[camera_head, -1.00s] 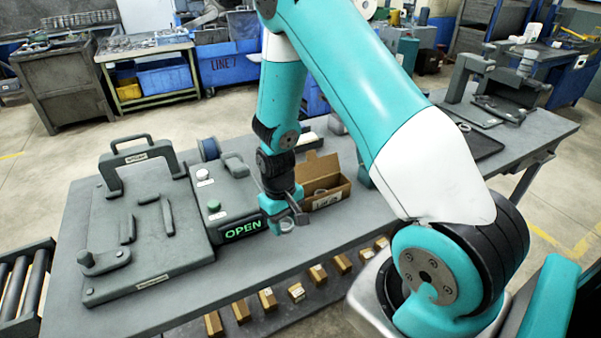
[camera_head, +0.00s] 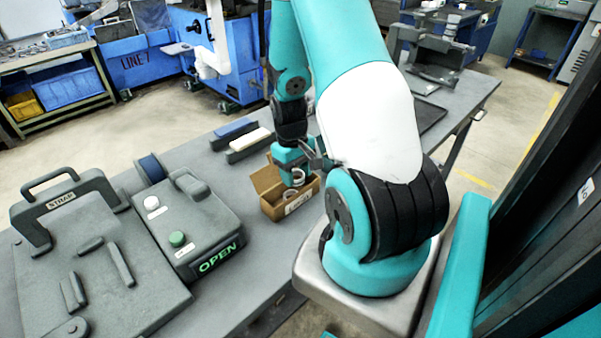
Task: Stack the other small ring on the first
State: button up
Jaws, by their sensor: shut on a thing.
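My gripper (camera_head: 300,167) is at the end of the teal arm, pointing down over the small open cardboard box (camera_head: 275,208). It is shut on a small pale metal ring (camera_head: 298,177), which hangs at the fingertips over the box opening. Another pale ring-like shape (camera_head: 290,193) shows just below it at the box, partly hidden; I cannot tell whether the two touch. The box has a raised flap and a label on its front.
A grey machine with a lit OPEN sign (camera_head: 218,257) stands left of the box, beside a grey fixture plate with a handle (camera_head: 100,260). Two bars (camera_head: 248,145) lie behind the box. A dark tray (camera_head: 425,115) lies at the back right.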

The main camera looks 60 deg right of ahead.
jog(key=shift+w+d+f+b, duration=0.2)
jog(key=shift+w+f+b, duration=0.6)
jog(key=shift+w+f, duration=0.3)
jog(key=shift+f+b, duration=0.5)
jog(key=shift+f, duration=0.25)
notch_tip(320, 180, down, 2)
jog(key=shift+s+b, duration=0.1)
jog(key=shift+b, duration=0.55)
grip_shut()
jog(key=shift+f+b, duration=0.3)
jog(key=shift+f, duration=0.2)
jog(key=shift+s+r, duration=0.1)
jog(key=shift+r, duration=0.05)
jog(key=o, duration=1.4)
grip_release()
